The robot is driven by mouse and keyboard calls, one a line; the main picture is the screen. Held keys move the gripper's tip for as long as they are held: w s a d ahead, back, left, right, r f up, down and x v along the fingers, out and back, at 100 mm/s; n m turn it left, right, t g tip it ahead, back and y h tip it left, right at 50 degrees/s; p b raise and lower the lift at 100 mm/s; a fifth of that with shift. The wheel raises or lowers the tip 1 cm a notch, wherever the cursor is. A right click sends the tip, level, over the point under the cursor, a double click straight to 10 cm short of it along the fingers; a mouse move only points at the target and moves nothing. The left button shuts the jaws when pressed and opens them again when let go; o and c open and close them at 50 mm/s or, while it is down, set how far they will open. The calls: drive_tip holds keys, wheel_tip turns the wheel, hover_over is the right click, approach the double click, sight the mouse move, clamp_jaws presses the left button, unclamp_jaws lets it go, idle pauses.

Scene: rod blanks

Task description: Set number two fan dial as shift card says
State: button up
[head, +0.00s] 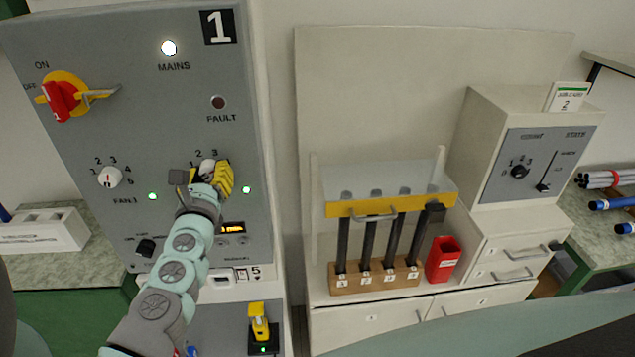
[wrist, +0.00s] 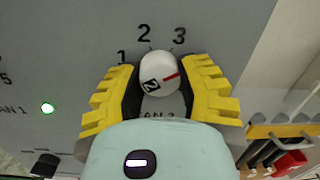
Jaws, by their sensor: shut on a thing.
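The number two fan dial is a white round knob (wrist: 158,70) with a red line, labelled "AN 2" below in the wrist view. Scale figures 1, 2 and 3 show around its top. The red line points right and slightly up, past the 3 toward my right finger, which hides the scale there. My gripper (wrist: 160,92) has yellow ribbed fingers shut on the knob from both sides; in the head view my gripper (head: 205,178) covers most of it. A small card (head: 567,97) with a green band and a 2 stands on the right-hand box; its small print is unreadable.
The grey panel (head: 140,140) marked 1 carries a red and yellow switch (head: 62,97), a fan 1 dial (head: 110,177) and lamps. Right are a rod rack (head: 375,277), a red bin (head: 443,259) and a control box (head: 530,165). A yellow-handled item (head: 258,322) stands below the panel.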

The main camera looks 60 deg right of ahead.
drive_tip(key=n, duration=0.2)
drive_tip(key=n+b, duration=0.1)
drive_tip(key=n, duration=0.1)
drive_tip(key=n+t+b, duration=0.1)
drive_tip(key=n, duration=0.1)
drive_tip(key=shift+f+y, duration=0.3)
drive_tip(key=shift+y, duration=0.1)
clamp_jaws()
drive_tip(key=shift+n, duration=0.4)
drive_tip(key=o, duration=0.7)
unclamp_jaws()
drive_tip(key=o, duration=0.5)
drive_tip(key=shift+r, duration=0.25)
drive_tip(key=shift+s, duration=0.1)
drive_tip(key=v, duration=1.2)
drive_tip(key=shift+f, duration=0.1)
